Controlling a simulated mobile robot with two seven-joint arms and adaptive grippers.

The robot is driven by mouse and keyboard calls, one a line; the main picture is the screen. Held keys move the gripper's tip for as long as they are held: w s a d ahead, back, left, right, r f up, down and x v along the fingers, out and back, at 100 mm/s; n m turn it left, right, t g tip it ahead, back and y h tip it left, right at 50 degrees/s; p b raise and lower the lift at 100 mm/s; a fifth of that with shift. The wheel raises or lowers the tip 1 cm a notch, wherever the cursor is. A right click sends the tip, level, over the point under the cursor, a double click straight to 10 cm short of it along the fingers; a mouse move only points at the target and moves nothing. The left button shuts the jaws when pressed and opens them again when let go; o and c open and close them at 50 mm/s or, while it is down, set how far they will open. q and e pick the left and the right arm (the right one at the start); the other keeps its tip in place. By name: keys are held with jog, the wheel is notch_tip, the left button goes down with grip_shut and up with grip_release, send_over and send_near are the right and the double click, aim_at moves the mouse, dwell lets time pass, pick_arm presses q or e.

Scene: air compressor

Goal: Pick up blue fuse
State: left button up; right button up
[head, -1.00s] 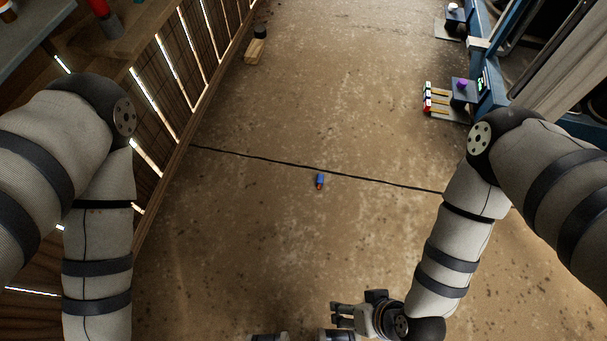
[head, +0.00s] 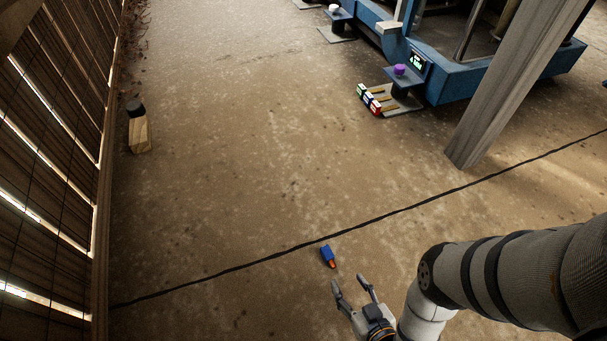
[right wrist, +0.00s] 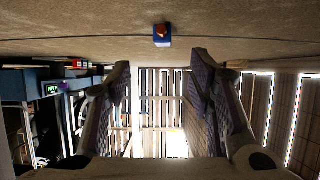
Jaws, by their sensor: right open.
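The blue fuse (head: 327,256) has an orange-red end and lies on the brown floor, just below the dark floor line in the head view. My right gripper (head: 351,284) is open and empty, a little below and to the right of the fuse, with its fingers pointing up the picture. In the right wrist view the fuse (right wrist: 162,37) shows at the top middle, beyond and between the open fingers (right wrist: 163,75). The fuse is apart from the fingers. My left gripper does not show.
A blue machine (head: 440,85) stands at the upper right, with a purple knob (head: 400,69) and a row of small coloured blocks (head: 369,99) beside it. A wooden post (head: 505,95) stands at right. A slatted wall (head: 55,150) and wooden block (head: 139,133) are at left. The floor around the fuse is clear.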

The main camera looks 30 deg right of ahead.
jog(key=b, duration=0.2)
send_near(330, 257)
jog(key=x, duration=0.3)
jog(key=shift+w+d+f, duration=0.2)
jog(key=shift+d+f, duration=0.05)
jog(key=shift+d, duration=0.15)
jog(key=b+x, duration=0.2)
jog(key=x, duration=0.2)
jog(key=shift+w+a+f+b, duration=0.1)
jog(key=shift+w+a+b, duration=0.2)
jog(key=shift+b, duration=0.1)
jog(key=shift+w+d, duration=0.1)
jog(key=shift+w, duration=0.3)
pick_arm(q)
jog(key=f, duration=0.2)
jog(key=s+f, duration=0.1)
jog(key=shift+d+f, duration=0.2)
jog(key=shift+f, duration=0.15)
pick_arm(e)
grip_shut()
